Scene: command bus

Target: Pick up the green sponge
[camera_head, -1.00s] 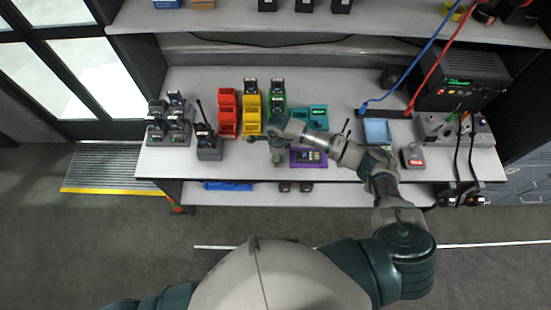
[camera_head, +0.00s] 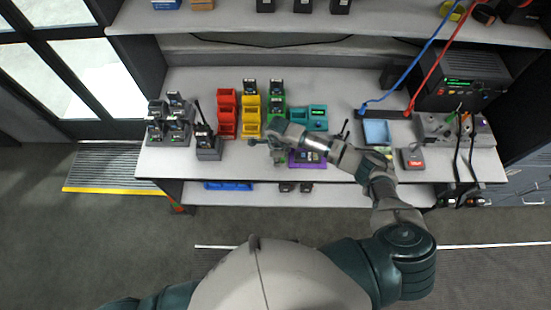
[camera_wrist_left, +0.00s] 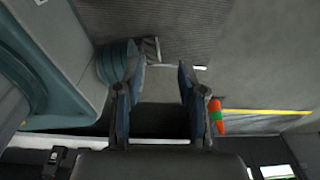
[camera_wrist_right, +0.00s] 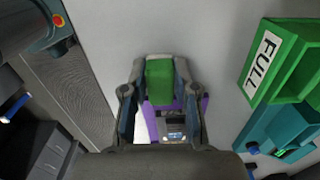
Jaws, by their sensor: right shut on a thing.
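The green sponge (camera_wrist_right: 160,85) is a small green block in the right wrist view. It sits between the fingers of my right gripper (camera_wrist_right: 160,70), which is shut on it. In the head view my right gripper (camera_head: 266,147) is near the bench's front edge, left of the purple tray (camera_head: 307,161), and mostly hides the sponge. The purple tray also shows behind the sponge in the right wrist view (camera_wrist_right: 203,103). My left gripper (camera_wrist_left: 160,70) is open and empty above the floor in the left wrist view.
Red (camera_head: 227,118), yellow (camera_head: 250,120) and teal (camera_head: 312,117) bins stand on the bench, with a green bin marked FULL (camera_wrist_right: 275,65). Radios on chargers (camera_head: 170,125) are at left.

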